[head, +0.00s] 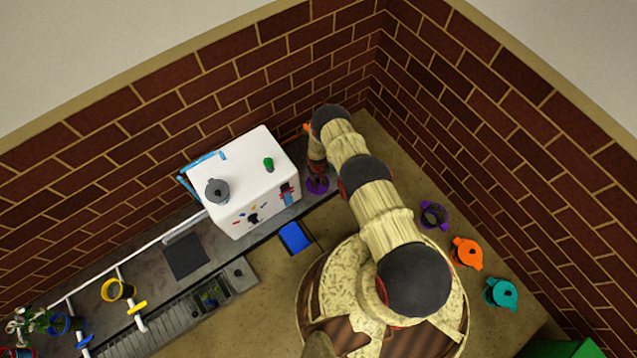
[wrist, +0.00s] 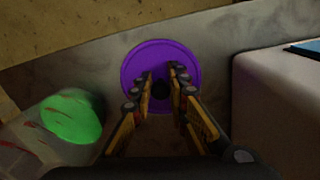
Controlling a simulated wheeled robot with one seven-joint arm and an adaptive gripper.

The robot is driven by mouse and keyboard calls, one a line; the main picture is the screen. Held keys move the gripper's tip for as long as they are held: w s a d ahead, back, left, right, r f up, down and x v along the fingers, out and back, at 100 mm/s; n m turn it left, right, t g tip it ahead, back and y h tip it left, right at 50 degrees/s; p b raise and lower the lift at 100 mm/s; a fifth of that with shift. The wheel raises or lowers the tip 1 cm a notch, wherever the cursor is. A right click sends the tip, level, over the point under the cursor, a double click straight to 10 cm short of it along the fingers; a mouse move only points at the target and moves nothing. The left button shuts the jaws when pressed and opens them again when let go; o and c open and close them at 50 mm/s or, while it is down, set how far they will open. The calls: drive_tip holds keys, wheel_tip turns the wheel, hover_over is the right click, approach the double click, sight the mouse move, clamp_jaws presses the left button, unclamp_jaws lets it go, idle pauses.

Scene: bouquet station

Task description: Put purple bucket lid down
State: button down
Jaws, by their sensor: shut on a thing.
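The purple bucket lid (wrist: 140,59) is a flat round disc with a dark knob at its middle. My gripper (wrist: 161,88) is shut on this knob, with one finger on each side. In the head view the lid (head: 317,186) shows under my gripper (head: 317,172), at the right end of the grey counter, beside the white box. I cannot tell whether it touches the counter. The purple bucket (head: 434,215) stands apart on the floor to the right, with its top open.
The white box (head: 245,180) stands left of my gripper, with a grey lidded pot (head: 217,191) on top. A green round thing (wrist: 72,115) lies left of the lid in the wrist view. Orange (head: 467,253) and teal (head: 501,293) lidded buckets stand at right. The brick wall is close behind.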

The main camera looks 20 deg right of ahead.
drive_tip(key=c, duration=1.7)
unclamp_jaws()
drive_tip(key=shift+c, duration=0.2)
